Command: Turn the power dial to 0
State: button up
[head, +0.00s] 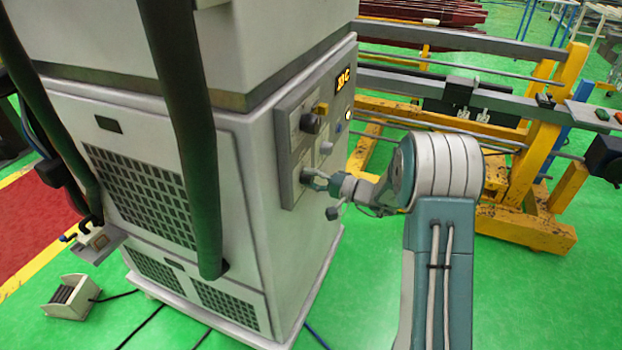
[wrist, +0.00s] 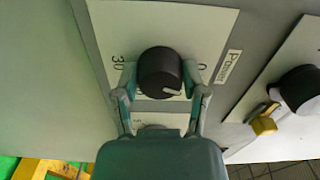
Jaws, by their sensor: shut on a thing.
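The power dial (wrist: 160,70) is a round black knob on a pale plate in the wrist view. The plate reads "Power", with "30" left of the knob and "0" to its right. The knob's white mark points to the lower right, below the "0". My gripper (wrist: 159,75) has one finger on each side of the knob and is shut on it. In the head view my gripper (head: 315,181) is at the lower part of the machine's control panel (head: 290,143), where it largely hides the dial. The numbers below the knob are partly covered.
Another black knob (wrist: 300,88) and a yellow switch (wrist: 264,122) sit on a plate at the right in the wrist view. The grey machine cabinet (head: 245,190) stands left of my arm. A yellow frame (head: 540,140) stands behind it to the right.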

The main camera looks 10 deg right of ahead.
jog(key=shift+f+n, duration=0.2)
jog(key=shift+n, duration=0.75)
jog(key=shift+f+n, duration=0.15)
jog(key=shift+n, duration=0.8)
jog(key=shift+s+f, duration=0.1)
jog(key=o, duration=1.1)
jog(key=shift+a, duration=0.1)
jog(key=shift+o, duration=0.2)
jog(key=shift+r, duration=0.2)
jog(key=v, duration=1.2)
